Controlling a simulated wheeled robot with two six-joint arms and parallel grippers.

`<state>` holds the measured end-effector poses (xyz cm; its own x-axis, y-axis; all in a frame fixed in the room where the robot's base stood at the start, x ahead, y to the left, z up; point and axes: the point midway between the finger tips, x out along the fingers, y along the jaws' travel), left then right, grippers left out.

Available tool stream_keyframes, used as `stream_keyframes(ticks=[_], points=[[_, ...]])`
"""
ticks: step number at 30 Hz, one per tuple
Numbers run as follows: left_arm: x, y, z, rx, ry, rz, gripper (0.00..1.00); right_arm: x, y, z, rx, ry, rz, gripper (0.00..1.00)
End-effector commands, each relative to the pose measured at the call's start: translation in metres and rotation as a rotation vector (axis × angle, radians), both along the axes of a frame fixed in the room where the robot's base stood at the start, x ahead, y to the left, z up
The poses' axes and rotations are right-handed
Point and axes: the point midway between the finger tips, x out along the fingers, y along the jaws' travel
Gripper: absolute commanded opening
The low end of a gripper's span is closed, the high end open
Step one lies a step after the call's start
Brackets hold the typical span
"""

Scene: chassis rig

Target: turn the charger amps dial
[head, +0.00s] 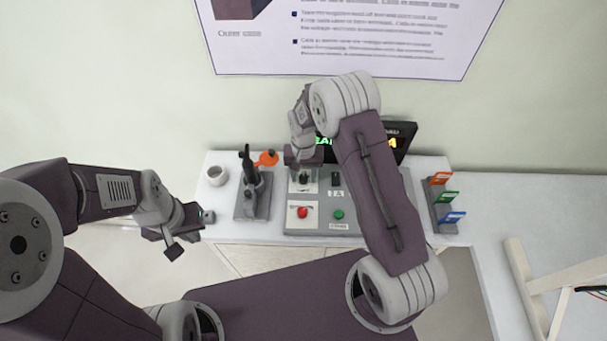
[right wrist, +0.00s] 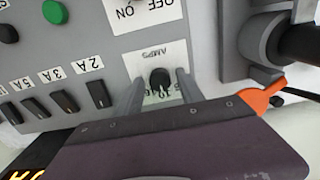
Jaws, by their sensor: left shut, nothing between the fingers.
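The charger amps dial is a black knob (right wrist: 160,80) on a white plate marked AMPS, seen in the right wrist view on the grey charger panel (right wrist: 95,45). My right gripper (right wrist: 161,86) has its two grey fingers on either side of the dial, apart, with small gaps showing between knob and fingers. In the head view, my right gripper (head: 303,177) points down over the upper left of the panel (head: 318,227), partly covering the dial plate. My left gripper (head: 174,250) is shut and empty, left of the bench and away from the panel.
A red button (head: 302,212) and green button (head: 339,214) sit on the panel. Left of it stand a dark clamp-like tool on a grey base (head: 252,206), an orange part (head: 267,158) and a white cup (head: 217,175). A rack of coloured tags (head: 444,205) stands right.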

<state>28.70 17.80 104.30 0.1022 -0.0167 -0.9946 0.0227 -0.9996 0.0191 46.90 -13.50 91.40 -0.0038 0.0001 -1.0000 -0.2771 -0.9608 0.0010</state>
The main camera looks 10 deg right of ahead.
Motion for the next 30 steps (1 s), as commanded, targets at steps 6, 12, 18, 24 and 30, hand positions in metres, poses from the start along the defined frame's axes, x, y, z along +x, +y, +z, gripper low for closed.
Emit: stream_keyframes(ticks=[6,12,18,24,30], points=[[0.000,0.000,0.000,0.000,0.000,0.000,0.00,0.001,0.000,0.000,0.000,-0.002,0.001,0.50],[0.000,0.000,-0.003,0.000,0.000,0.000,0.00,0.002,0.000,0.012,0.001,-0.005,0.001,0.50],[0.000,0.000,-0.010,0.000,0.000,0.000,0.00,0.001,0.000,0.057,0.001,-0.008,0.001,0.50],[0.000,0.000,-0.012,0.000,0.000,0.000,0.00,0.000,0.000,0.087,0.000,-0.004,0.001,0.50],[0.000,0.000,-0.012,0.000,0.000,0.000,0.00,0.000,0.000,0.092,0.000,-0.002,0.001,0.50]])
